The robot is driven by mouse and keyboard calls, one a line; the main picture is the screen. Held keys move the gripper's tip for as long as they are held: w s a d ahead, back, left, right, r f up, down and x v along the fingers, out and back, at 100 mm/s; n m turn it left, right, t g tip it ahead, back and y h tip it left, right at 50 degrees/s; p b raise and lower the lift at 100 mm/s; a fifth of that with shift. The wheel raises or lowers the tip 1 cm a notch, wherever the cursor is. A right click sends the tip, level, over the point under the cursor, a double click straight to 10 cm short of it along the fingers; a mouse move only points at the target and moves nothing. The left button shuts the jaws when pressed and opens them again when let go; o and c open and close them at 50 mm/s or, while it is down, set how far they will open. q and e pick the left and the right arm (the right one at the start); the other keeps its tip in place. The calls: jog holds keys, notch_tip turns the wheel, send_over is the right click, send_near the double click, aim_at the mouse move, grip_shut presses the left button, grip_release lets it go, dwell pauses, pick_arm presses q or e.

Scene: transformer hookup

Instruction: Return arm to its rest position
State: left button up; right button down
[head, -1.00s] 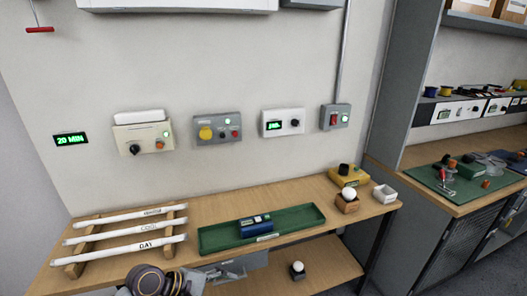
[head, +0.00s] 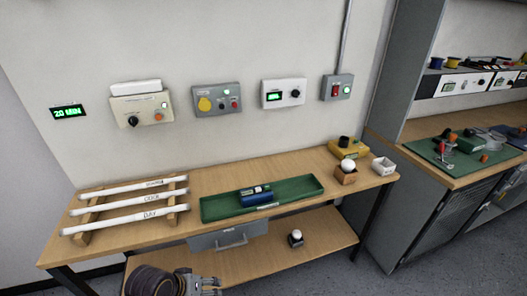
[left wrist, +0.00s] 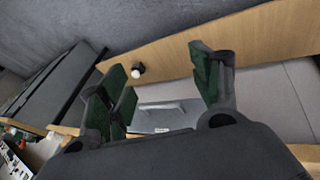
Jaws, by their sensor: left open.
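My left arm shows at the bottom edge of the head view, with part of its gripper (head: 206,285) in front of the bench. In the left wrist view the two dark fingers with green inner pads (left wrist: 165,82) stand wide apart, with nothing between them. The wooden workbench (head: 290,180) is beyond the gripper in the head view. My right gripper is in neither view.
A green tray (head: 295,187) holding a blue device (head: 256,195), a rack of white tubes (head: 125,201) and a yellow box (head: 347,147) stand on the bench. A drawer (head: 228,238) and lower shelf (head: 325,238) are below. Floor shows in front.

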pick_arm(q)
jog(key=shift+s+a+m+y, duration=1.4)
jog(key=shift+s+a+m, duration=0.55)
jog(key=shift+a, duration=0.55)
jog(key=s+f+g+p, duration=0.3)
jog(key=f+p, duration=0.8)
jog(key=f, duration=1.4)
jog(key=s+a+f+p, duration=0.2)
jog(key=s+f+p, duration=0.2)
jog(key=s, duration=0.7)
jog(key=s+a+f+p, duration=0.2)
jog(key=s+f+p, duration=0.2)
jog(key=s, duration=0.7)
jog(key=shift+f, duration=0.2)
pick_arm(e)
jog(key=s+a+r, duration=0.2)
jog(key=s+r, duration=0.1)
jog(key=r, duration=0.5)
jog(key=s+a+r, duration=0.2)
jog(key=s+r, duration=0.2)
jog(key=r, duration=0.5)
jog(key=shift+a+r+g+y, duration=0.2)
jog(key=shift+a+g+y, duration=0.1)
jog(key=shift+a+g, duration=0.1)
pick_arm(q)
jog(key=shift+s, duration=0.1)
